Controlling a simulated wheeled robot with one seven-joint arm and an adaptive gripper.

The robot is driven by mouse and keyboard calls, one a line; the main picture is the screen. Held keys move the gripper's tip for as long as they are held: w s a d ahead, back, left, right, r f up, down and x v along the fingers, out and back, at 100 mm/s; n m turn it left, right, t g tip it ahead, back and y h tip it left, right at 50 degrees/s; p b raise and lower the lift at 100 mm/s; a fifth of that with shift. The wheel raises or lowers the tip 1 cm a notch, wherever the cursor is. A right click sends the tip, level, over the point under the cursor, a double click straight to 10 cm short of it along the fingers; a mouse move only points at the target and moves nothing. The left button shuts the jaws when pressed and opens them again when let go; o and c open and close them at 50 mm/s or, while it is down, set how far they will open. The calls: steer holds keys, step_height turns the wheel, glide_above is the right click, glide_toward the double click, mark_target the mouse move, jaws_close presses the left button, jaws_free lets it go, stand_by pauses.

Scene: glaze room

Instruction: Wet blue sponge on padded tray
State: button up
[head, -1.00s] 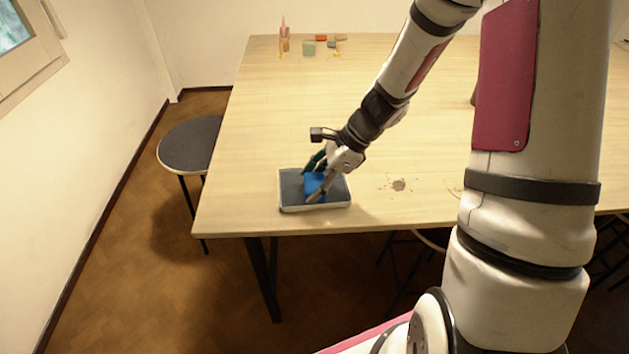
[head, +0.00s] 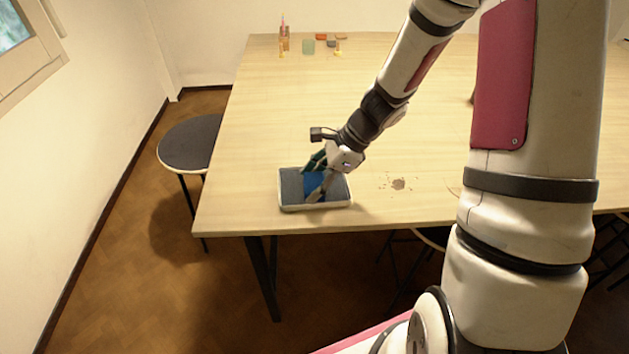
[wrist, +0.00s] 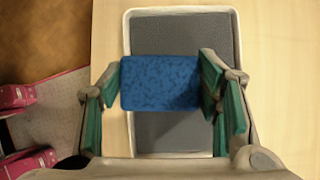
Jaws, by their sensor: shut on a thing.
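The blue sponge (wrist: 160,83) is between the fingers of my gripper (wrist: 160,88) in the wrist view, with green pads at its left and right ends. My gripper is shut on it. The sponge also shows in the head view (head: 315,181), partly hidden by the fingers. The padded tray (wrist: 181,145) has a grey lining and a pale rim, and lies under the sponge. In the head view the tray (head: 290,186) sits near the table's front left edge. Whether the sponge touches the lining I cannot tell.
The wooden table (head: 300,110) is mostly clear around the tray. A brown stain (head: 398,184) lies to the tray's right. Several small items, including a green block (head: 308,47), stand at the far edge. A dark round stool (head: 190,143) is left of the table.

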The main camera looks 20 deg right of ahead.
mark_target(314, 181)
steer(key=shift+r+p, duration=2)
steer(key=shift+r, duration=1.5)
